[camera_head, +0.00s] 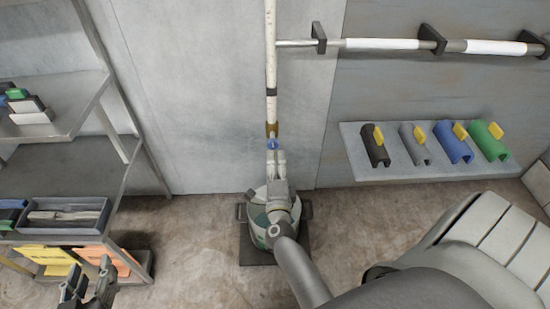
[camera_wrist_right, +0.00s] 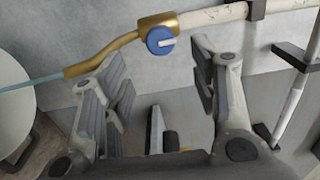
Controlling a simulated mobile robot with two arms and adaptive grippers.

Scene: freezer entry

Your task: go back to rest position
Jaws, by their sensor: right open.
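My right gripper (camera_head: 277,163) points at the wall below a white vertical pipe (camera_head: 271,60). In the right wrist view, its fingers (camera_wrist_right: 160,88) are wide apart with nothing held between them. A brass fitting with a round blue knob (camera_wrist_right: 160,40) is just beyond the fingertips; the blue knob also shows in the head view (camera_head: 272,144). I cannot tell whether a finger touches the fitting. My left gripper (camera_head: 88,287) is low at the bottom left, with its fingers apart and empty, in front of the shelf unit.
A metal shelf unit (camera_head: 62,150) with boxes and bins stands at left. A wall shelf (camera_head: 365,168) at right holds several coloured half-tubes with yellow tags. A horizontal pipe (camera_head: 375,44) runs above it. A pale round canister (camera_head: 257,222) stands on the floor below my right gripper.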

